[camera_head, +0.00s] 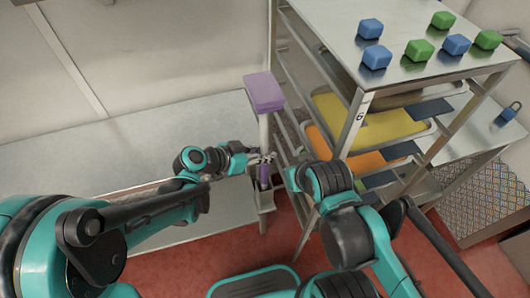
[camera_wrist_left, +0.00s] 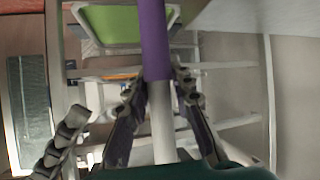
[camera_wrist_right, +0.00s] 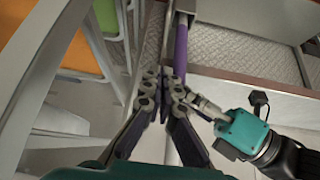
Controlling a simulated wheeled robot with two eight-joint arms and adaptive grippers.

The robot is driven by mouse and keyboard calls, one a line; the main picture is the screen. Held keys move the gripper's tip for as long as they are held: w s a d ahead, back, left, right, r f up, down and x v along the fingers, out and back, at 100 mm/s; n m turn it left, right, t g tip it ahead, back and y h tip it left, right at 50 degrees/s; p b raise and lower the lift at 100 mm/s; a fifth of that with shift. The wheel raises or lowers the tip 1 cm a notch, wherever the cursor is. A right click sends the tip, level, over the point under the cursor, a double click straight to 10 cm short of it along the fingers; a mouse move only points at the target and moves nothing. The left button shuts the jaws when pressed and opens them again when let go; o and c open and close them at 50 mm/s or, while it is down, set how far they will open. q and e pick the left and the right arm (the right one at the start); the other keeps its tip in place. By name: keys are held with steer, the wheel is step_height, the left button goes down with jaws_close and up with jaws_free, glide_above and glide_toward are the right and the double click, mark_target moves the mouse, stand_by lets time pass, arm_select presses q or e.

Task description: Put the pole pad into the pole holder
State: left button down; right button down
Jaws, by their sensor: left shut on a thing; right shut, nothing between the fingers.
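The pole pad is a purple block (camera_head: 264,92) on top of a pale upright pole (camera_head: 263,131) with a purple lower section. My left gripper (camera_head: 261,158) is shut on this pole. In the left wrist view the pole's purple section (camera_wrist_left: 153,38) and pale section (camera_wrist_left: 162,135) run between the fingers. A narrow metal piece (camera_head: 264,199), perhaps the pole holder, is at the pole's lower end; I cannot tell whether the pole is inside it. My right gripper (camera_wrist_right: 164,78) is shut and empty, close beside the purple section; the right arm hides it in the head view.
A metal rack (camera_head: 351,122) marked 6 stands right of the pole, with yellow (camera_head: 384,126) and orange (camera_head: 355,158) trays. Blue (camera_head: 376,57) and green (camera_head: 419,50) blocks sit on its top. A pale metal surface (camera_head: 130,150) lies left, above red floor (camera_head: 160,277).

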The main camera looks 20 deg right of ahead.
arm_select(q)
steer(key=shift+f, duration=0.15)
steer(key=c, duration=0.7)
jaws_free()
steer(key=shift+c, duration=0.2)
steer(key=p+v, duration=0.2)
steer(key=v, duration=0.5)
steer(key=shift+p, duration=0.4)
steer(key=shift+a, duration=0.1)
